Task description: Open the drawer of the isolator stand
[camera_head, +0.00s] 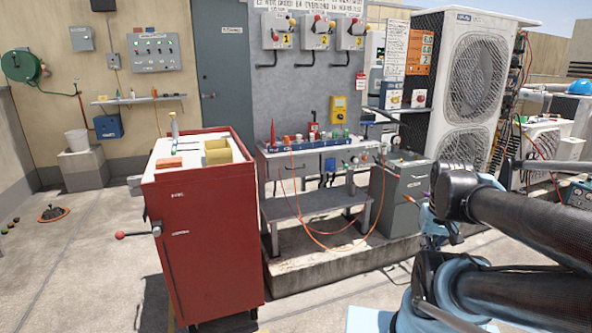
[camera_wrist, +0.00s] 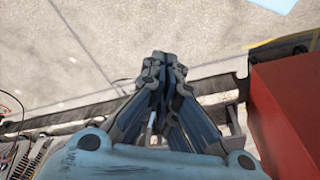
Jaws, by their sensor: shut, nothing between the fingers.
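The isolator stand is a grey panel (camera_head: 300,75) with three numbered switch boxes above a bench. The bench has a pale front (camera_head: 290,168) under its top, where the drawer appears shut; a dark handle shows faintly there. A lower shelf (camera_head: 315,203) sits beneath. My gripper (camera_wrist: 165,62) shows in the wrist view with its fingers together and empty, over a rail-like edge and the pale floor. In the head view my arm fills the lower right, and my fingertips cannot be told clearly there. No contact with the drawer is visible.
A red cabinet (camera_head: 205,235) stands in front left of the bench and also shows in the wrist view (camera_wrist: 285,110). A grey cabinet (camera_head: 400,195) stands right of the bench. Orange cables (camera_head: 310,235) hang before the shelf. A condenser (camera_head: 470,80) stands behind.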

